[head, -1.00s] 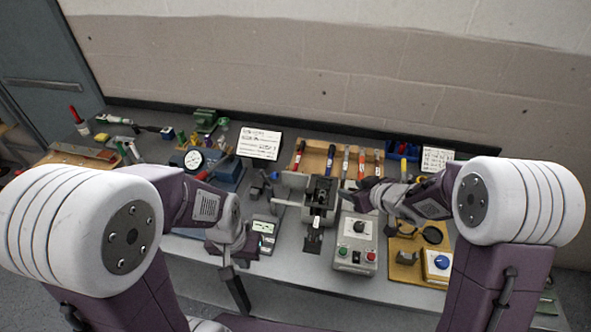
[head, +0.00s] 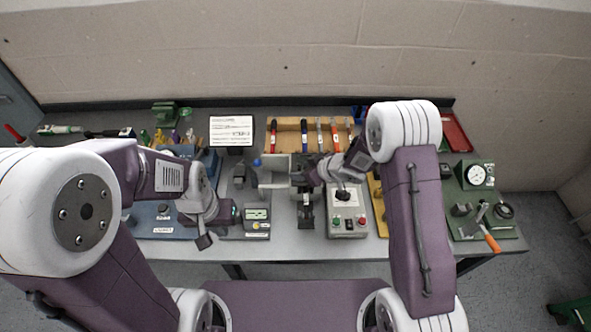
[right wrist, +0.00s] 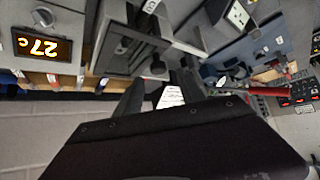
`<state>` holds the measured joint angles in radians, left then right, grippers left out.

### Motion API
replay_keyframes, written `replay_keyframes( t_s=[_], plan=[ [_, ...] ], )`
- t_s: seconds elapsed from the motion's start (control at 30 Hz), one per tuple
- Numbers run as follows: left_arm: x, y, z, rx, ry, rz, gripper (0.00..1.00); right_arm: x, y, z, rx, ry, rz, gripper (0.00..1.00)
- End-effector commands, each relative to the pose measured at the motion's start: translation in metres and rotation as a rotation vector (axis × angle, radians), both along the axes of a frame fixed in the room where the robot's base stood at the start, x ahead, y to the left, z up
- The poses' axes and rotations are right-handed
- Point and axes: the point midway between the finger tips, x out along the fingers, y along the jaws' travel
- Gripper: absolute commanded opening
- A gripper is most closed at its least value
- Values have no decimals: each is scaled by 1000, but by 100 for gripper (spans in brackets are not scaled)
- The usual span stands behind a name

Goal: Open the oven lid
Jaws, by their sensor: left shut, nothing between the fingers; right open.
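The oven, a small grey box with a dark front (right wrist: 130,50), shows at the top of the right wrist view. In the head view its dark lower part (head: 306,212) shows left of the control box, and my right gripper (head: 301,178) covers part of its top. I cannot clearly make out the lid or whether a finger touches it. In the right wrist view my right gripper (right wrist: 160,92) is open, its two dark fingers pointing at the oven, with nothing held. My left gripper (head: 205,241) is shut and empty over the bench's front edge at left.
A grey control box (head: 347,222) with a knob and red and green buttons stands right of the oven. An orange 27 c display (right wrist: 43,47) shows in the right wrist view. A small meter (head: 257,214) is left of the oven. A tool rack (head: 290,139) stands behind.

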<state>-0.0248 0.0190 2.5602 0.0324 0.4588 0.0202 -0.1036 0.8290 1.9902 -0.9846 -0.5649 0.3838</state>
Motion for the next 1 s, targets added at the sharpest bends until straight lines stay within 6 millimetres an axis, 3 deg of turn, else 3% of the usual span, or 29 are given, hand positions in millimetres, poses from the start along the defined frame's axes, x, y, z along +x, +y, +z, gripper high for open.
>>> replay_keyframes(
  t_s=[0.2,0.53,0.57,0.7,1.0],
  plan=[
    [0,0,9,0,0,0,0,18,18,-24,-1,1,1,46],
    [0,0,9,0,0,0,0,22,21,-30,-1,-1,0,46],
    [0,0,9,0,0,0,0,22,21,-30,-1,-1,0,41],
    [0,0,9,0,0,0,0,22,21,-30,-1,-1,0,2],
    [0,0,9,0,0,0,0,21,21,-30,-1,-1,-1,0]
  ],
)
